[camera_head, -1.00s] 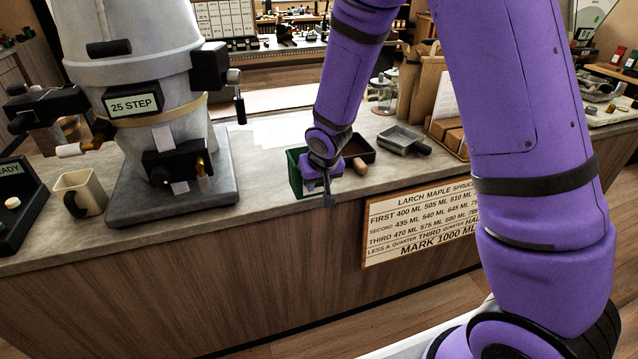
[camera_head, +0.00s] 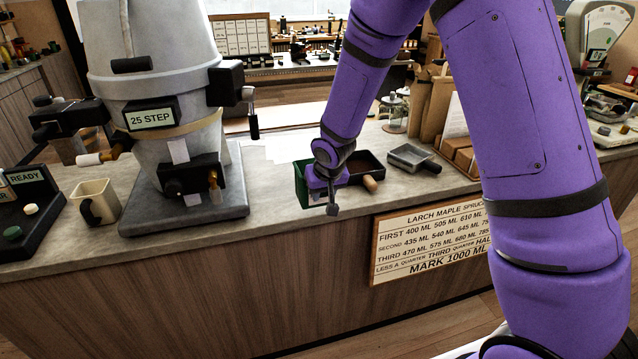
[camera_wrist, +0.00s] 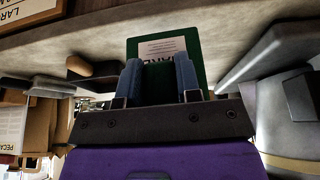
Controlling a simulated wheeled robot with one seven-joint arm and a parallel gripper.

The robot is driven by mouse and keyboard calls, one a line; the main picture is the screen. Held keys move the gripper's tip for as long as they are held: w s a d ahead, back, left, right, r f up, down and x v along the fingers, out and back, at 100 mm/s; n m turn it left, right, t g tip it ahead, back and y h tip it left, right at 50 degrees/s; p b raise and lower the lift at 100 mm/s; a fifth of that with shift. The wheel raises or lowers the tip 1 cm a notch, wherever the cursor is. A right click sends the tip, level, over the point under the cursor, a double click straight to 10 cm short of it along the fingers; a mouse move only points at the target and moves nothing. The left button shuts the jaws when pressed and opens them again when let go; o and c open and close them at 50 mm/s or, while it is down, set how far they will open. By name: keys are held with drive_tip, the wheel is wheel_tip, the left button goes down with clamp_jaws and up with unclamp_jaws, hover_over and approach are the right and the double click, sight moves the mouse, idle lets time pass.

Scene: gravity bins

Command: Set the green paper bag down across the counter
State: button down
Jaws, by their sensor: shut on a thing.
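The green paper bag (camera_head: 301,183) is at the counter's front edge in the head view, mostly hidden behind my purple gripper (camera_head: 325,190). In the wrist view the green bag (camera_wrist: 202,62) shows a pale printed label and stands between my two blue-grey fingers (camera_wrist: 158,82), which are shut on it. The counter (camera_head: 270,200) is a grey stone top over a wooden front. I cannot tell whether the bag's base touches the counter.
A grey machine labelled 25 STEP (camera_head: 165,120) stands left of the bag. A dark tray (camera_head: 365,163) with a wooden handle and a metal scoop (camera_head: 412,157) lie close on the right. Pale paper sheets (camera_head: 285,148) lie behind.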

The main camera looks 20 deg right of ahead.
drive_tip(key=w+d+r, duration=0.1)
drive_tip(key=w, duration=1.7)
drive_tip(key=w+d+r, duration=0.1)
drive_tip(key=w+d, duration=0.1)
drive_tip(key=w, duration=1.6)
drive_tip(key=shift+w, duration=0.15)
drive_tip(key=shift+d, duration=0.1)
drive_tip(key=shift+f, duration=0.1)
drive_tip(key=shift+f, duration=2.95)
drive_tip(key=shift+f, duration=0.5)
drive_tip(key=c, duration=0.7)
unclamp_jaws()
drive_tip(key=shift+c, duration=0.2)
